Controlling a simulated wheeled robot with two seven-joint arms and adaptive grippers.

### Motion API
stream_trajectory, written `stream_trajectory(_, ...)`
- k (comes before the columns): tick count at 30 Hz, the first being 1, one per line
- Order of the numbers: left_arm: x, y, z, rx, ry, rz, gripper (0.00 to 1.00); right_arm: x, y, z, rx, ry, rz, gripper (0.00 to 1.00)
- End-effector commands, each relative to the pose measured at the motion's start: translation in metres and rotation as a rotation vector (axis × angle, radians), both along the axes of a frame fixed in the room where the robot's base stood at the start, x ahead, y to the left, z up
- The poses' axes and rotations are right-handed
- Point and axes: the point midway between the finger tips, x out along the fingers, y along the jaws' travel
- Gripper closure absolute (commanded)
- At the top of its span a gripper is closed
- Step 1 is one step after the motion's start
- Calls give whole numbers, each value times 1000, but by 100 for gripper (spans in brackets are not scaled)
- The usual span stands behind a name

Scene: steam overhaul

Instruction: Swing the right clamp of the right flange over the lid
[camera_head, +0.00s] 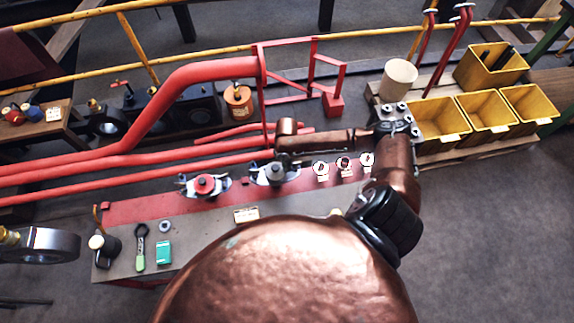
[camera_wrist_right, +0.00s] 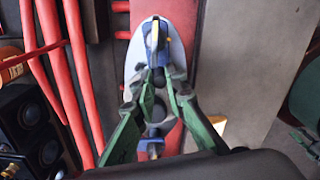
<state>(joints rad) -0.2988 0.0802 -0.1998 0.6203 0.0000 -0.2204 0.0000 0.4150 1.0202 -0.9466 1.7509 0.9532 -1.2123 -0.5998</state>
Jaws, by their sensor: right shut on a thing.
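The right flange (camera_head: 275,174) is a pale oval plate with metal fittings on the red strip of the bench, below my right gripper in the head view. It also shows in the right wrist view (camera_wrist_right: 176,50). There the right clamp (camera_wrist_right: 155,38), with blue and yellow parts, stands at the plate's upper end. The green fingers of my right gripper (camera_wrist_right: 160,84) are shut on a dark part at the clamp's near end. A second blue and yellow fitting (camera_wrist_right: 152,146) shows below the fingers. The fingers largely hide the middle of the flange, so the lid's seating is unclear. My left gripper is not in view.
The left flange (camera_head: 204,185) has a red centre. Several small white-faced fittings (camera_head: 344,166) stand right of the right flange. Red pipes (camera_head: 110,170) run behind. A black and green tool (camera_head: 140,246) and a green box (camera_head: 163,252) lie on the bench front. Yellow bins (camera_head: 487,112) stand right.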

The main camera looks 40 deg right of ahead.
Motion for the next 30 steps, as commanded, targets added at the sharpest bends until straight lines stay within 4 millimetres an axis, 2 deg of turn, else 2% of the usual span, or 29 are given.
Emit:
stream_trajectory(1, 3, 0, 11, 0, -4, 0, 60, 1, 0, 5, 0, 0, -32, 100)
stream_trajectory(6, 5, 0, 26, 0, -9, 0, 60, 5, -2, 4, 0, 1, -127, 100)
stream_trajectory(17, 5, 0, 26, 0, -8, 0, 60, 6, -3, 1, 0, 0, -157, 100)
stream_trajectory(18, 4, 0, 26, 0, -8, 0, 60, 6, -4, 1, -1, 0, -156, 87)
stream_trajectory(24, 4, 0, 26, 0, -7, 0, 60, 6, -3, 1, 0, 0, -156, 74)
stream_trajectory(26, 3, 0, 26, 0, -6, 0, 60, 6, -3, 1, 0, 0, -155, 70)
stream_trajectory(30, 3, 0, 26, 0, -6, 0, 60, 6, -3, 1, 0, 0, -155, 70)
